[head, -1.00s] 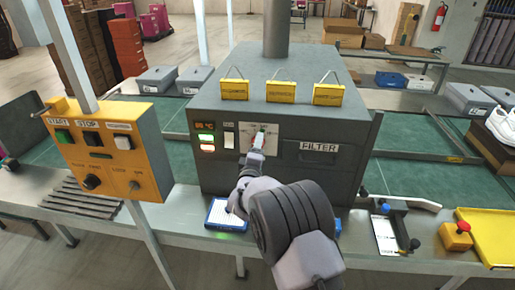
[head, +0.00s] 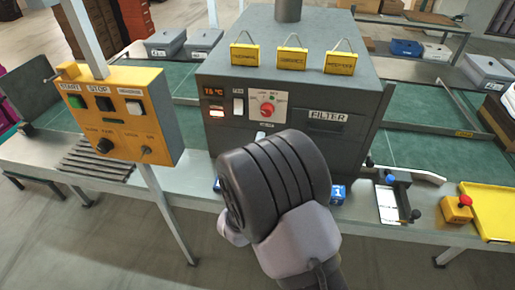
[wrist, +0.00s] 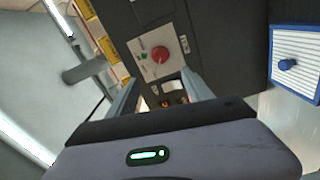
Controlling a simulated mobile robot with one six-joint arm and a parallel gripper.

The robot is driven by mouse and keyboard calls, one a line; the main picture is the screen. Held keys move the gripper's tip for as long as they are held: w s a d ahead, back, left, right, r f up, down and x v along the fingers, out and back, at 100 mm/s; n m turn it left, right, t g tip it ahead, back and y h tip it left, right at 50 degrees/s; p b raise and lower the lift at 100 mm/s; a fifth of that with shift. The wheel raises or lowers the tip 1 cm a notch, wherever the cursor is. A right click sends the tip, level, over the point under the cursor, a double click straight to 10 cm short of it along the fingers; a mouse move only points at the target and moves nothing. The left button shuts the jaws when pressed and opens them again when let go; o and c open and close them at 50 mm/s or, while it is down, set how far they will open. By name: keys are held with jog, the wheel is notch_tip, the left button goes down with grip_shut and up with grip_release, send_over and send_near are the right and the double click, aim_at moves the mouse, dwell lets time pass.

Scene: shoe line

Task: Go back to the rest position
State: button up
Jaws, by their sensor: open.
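My gripper (wrist: 158,92) is open and empty in the wrist view, its two fingers pointing toward the machine's front panel. In the head view my own dark arm link hides most of it. The dark grey machine (head: 225,150) stands on the line ahead of me. Its red knob (head: 267,109) sits on a pale plate and also shows in the wrist view (wrist: 160,54), beyond the fingertips and apart from them.
A yellow control box (head: 120,125) on a post stands at the left. Three yellow tags (head: 292,61) stand on the machine's top. A clamp fixture (head: 390,200), a red button box (head: 457,207) and a yellow tray (head: 490,205) lie at the right. Floor in front is free.

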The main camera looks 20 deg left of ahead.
jog(key=shift+s, duration=0.3)
jog(key=shift+w+d, duration=0.1)
jog(key=w+d+r+m+g+h+b, duration=0.1)
jog(key=d+r+m+g, duration=0.2)
jog(key=d+r+m, duration=0.45)
jog(key=d+r+m+g+b, duration=0.15)
jog(key=d+r+m, duration=0.3)
jog(key=d, duration=0.55)
jog(key=s+d+m+g, duration=0.2)
jog(key=s+d, duration=0.3)
jog(key=s, duration=0.4)
jog(key=s+d+f+m+g+h, duration=0.1)
jog(key=s+d+m+g, duration=0.1)
jog(key=s+d+m, duration=0.3)
jog(key=s+d+f+m+g, duration=0.1)
jog(key=s+d+m+g, duration=0.2)
jog(key=s, duration=0.9)
jog(key=d+m+b, duration=0.1)
jog(key=d, duration=0.2)
jog(key=shift+s+f, duration=0.25)
jog(key=shift+s, duration=0.15)
